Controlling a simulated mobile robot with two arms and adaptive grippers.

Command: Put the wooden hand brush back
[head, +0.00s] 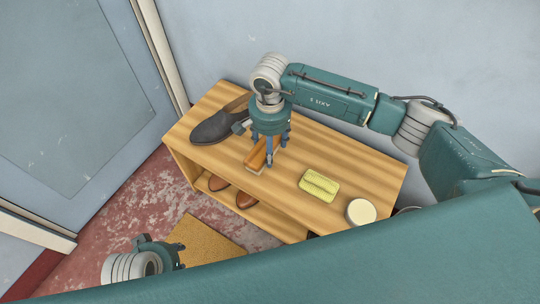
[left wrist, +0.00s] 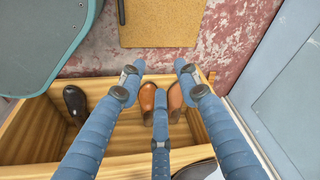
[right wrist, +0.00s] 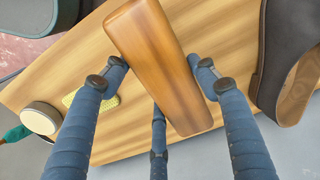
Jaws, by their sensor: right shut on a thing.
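The wooden hand brush (head: 262,154) is at the bench (head: 335,151), near the dark shoe. My right gripper (head: 268,158) is over it, pointing down, with its fingers around the brush's sides. In the right wrist view the orange-brown brush block (right wrist: 158,62) lies between the fingers, which are shut on it. I cannot tell whether the brush touches the bench top. My left gripper (head: 162,250) is at the lower left, partly hidden; in the left wrist view its fingers (left wrist: 158,80) are spread and hold nothing.
A dark shoe (head: 218,124) stands at the bench's left end. A yellow sponge-like block (head: 319,185) and a round pale-lidded tin (head: 361,212) are to the right. Brown shoes (head: 246,199) sit on the lower shelf. A cork mat (head: 205,246) lies on the floor. Walls stand behind.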

